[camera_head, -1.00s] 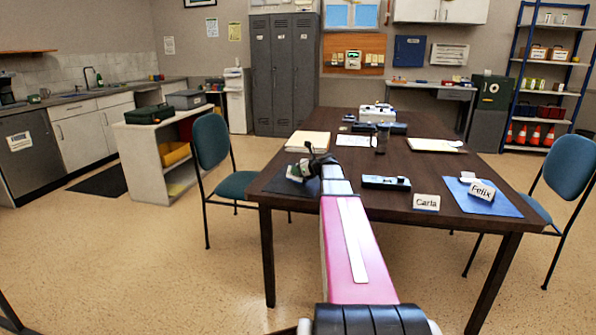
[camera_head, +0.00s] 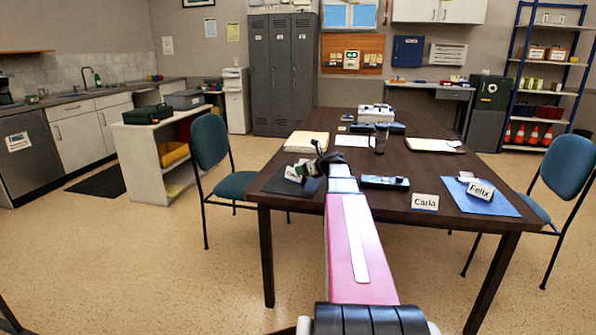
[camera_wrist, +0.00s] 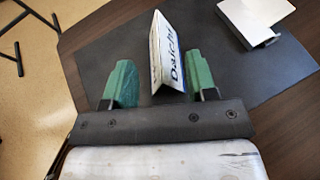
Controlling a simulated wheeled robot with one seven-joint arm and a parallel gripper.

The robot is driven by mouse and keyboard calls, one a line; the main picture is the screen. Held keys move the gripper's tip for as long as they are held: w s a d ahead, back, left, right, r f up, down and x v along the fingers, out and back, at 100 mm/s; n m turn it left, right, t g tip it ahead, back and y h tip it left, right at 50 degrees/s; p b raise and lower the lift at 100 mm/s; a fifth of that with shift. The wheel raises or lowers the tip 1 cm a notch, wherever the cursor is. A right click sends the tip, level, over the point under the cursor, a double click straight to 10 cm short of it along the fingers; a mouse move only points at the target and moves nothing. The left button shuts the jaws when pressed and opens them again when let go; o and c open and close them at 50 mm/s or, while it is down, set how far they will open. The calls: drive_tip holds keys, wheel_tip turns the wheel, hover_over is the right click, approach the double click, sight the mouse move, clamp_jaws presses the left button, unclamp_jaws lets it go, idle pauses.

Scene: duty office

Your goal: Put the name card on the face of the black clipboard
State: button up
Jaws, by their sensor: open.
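A white folded name card reading "Daichi" (camera_wrist: 168,60) stands on a dark mat or board (camera_wrist: 225,75) at the table's near left. My gripper (camera_wrist: 161,75) is open, with one green finger on each side of the card. The card lies between the fingers, nearer the right one; I cannot tell whether either touches it. In the head view my gripper (camera_head: 307,167) is low over the dark mat (camera_head: 270,181), with the card (camera_head: 292,174) partly hidden. A clipboard with white paper (camera_head: 430,144) lies at the table's back right; its board is mostly covered.
A stapler-like device (camera_head: 385,183), a paper stack (camera_head: 306,142) and a dark cup (camera_head: 380,140) are on the table. Chairs flank it.

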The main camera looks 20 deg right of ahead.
drive_tip(key=v, duration=0.7)
drive_tip(key=shift+s, duration=0.2)
drive_tip(key=shift+d+r, duration=0.1)
drive_tip(key=shift+d, duration=0.1)
